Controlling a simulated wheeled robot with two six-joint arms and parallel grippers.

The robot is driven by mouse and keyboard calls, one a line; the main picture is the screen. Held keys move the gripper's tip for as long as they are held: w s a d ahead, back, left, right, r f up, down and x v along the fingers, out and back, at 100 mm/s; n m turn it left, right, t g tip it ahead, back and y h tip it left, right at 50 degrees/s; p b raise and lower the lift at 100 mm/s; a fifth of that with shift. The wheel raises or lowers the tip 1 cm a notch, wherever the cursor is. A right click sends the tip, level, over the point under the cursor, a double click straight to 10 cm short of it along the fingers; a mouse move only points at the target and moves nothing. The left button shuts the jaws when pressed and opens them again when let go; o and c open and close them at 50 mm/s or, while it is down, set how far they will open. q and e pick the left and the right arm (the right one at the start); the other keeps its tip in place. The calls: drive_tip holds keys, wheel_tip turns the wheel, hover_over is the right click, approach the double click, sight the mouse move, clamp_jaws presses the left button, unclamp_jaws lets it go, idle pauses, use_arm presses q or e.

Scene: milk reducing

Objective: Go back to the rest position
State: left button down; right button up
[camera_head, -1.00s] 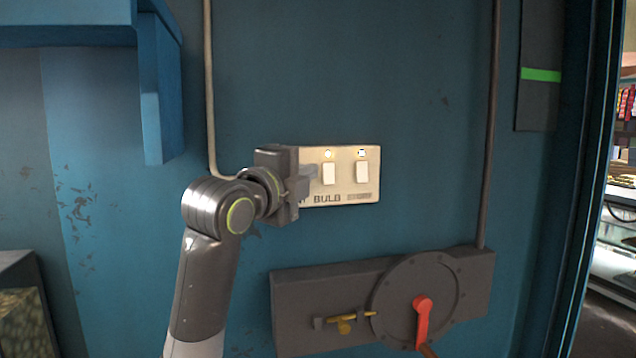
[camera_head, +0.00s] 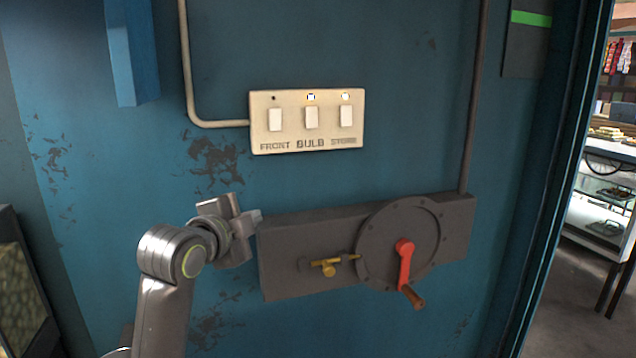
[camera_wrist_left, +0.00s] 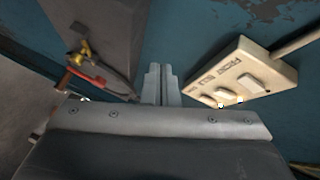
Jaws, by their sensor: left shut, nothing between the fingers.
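My left gripper (camera_head: 257,217) is shut and empty, below the switch panel and just left of the grey metal box in the head view. Its closed fingers (camera_wrist_left: 162,84) show at the middle of the left wrist view. The cream switch panel (camera_head: 306,143) has three switches labelled front, bulb and store. The lights above the bulb and store switches are lit, and the one above the front switch is dark. The panel also shows at the right of the left wrist view (camera_wrist_left: 236,66). My right gripper is in neither view.
The grey metal box (camera_head: 285,262) with a round plate, a red crank (camera_head: 404,262) and a brass latch (camera_head: 328,267) is on the blue wall beside the gripper. A pipe (camera_head: 186,70) runs to the panel. A doorway opens at the right onto a shop case (camera_head: 600,217).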

use_arm(q)
drive_tip(key=s+a+f+n+g+y, duration=0.25)
drive_tip(key=s+a+f, duration=0.2)
drive_tip(key=f, duration=0.55)
drive_tip(key=s+a+f+n+g+y, duration=0.1)
drive_tip(key=s+a+f+n, duration=0.25)
drive_tip(key=s+f, duration=0.45)
drive_tip(key=s+a+f+n+g+y, duration=0.1)
drive_tip(key=s+a+f+n+g, duration=0.2)
drive_tip(key=f, duration=0.8)
drive_tip(key=s+a+f+n+g+y, duration=0.1)
drive_tip(key=s+a+f+n+g, duration=0.2)
drive_tip(key=s, duration=0.6)
drive_tip(key=s+a+f+n+y, duration=0.1)
drive_tip(key=s+f+n, duration=0.25)
drive_tip(key=s, duration=0.55)
drive_tip(key=s+a+f+n+g+y, duration=0.1)
drive_tip(key=s+a+f+n+g, duration=0.15)
drive_tip(key=s+f, duration=0.4)
wheel_tip(320, 180, down, 24)
drive_tip(key=s+a, duration=0.2)
drive_tip(key=s+d+f+g+h, duration=0.1)
drive_tip(key=s+d+f, duration=0.1)
drive_tip(key=s+f, duration=1.2)
drive_tip(key=shift+s+f+g, duration=0.4)
drive_tip(key=shift+f, duration=0.05)
